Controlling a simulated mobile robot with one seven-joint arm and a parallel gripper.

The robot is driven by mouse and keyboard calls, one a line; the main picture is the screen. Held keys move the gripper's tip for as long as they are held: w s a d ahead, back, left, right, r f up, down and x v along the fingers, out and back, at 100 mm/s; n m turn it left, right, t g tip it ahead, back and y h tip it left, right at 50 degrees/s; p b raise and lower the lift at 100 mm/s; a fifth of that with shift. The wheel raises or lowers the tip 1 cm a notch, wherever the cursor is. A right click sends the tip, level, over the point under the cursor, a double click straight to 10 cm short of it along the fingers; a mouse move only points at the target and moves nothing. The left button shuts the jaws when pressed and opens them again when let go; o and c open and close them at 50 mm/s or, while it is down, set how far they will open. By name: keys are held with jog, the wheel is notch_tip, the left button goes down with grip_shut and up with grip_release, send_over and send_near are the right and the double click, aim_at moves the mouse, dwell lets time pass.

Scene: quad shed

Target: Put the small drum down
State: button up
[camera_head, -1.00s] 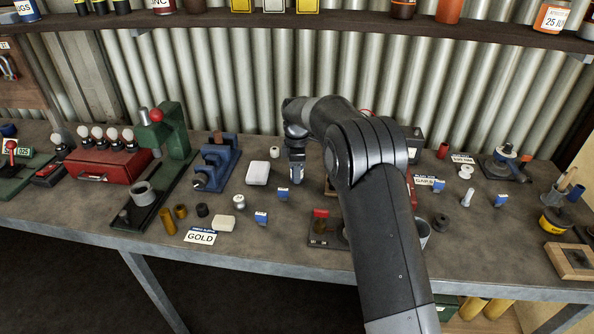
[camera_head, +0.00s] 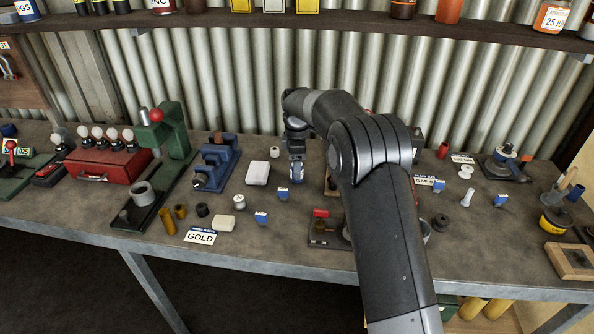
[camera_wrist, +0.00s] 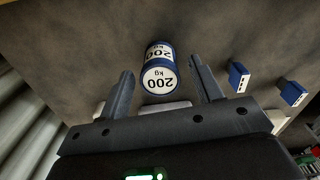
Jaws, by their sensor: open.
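The small drum (camera_wrist: 160,75) is a blue and white cylinder marked "200 kg" on its end and side. In the wrist view it sits between and partly beyond my gripper's fingertips (camera_wrist: 160,66), with a gap on each side. The fingers are open and do not appear to touch it. It seems to stand on the grey bench. In the head view my gripper (camera_head: 296,160) points down over the middle of the bench, and the drum (camera_head: 297,179) shows just below it, mostly hidden by the fingers.
A blue vise-like tool (camera_head: 217,165) and a green press (camera_head: 165,140) stand further left. My arm hides part of the bench to the right.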

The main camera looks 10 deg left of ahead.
notch_tip(320, 180, up, 10)
jog(key=shift+f, duration=0.2)
jog(key=s+d+r+m+t, duration=0.3)
jog(key=s+d+r+m, duration=0.85)
jog(key=s+d, duration=0.6)
jog(key=s+d+f+m+t, duration=0.1)
jog(key=s+d+m, duration=0.1)
jog(key=s, duration=0.6)
jog(key=s+d+f+m, duration=0.2)
jog(key=s+d+m, duration=0.1)
jog(key=s, duration=0.5)
jog(key=s+d+f+m+t, duration=0.1)
jog(key=s+d+f+m, duration=0.1)
jog(key=s, duration=0.6)
jog(key=shift+d+f+m+t, duration=0.3)
jog(key=shift+d+m, duration=0.35)
jog(key=shift+d, duration=0.35)
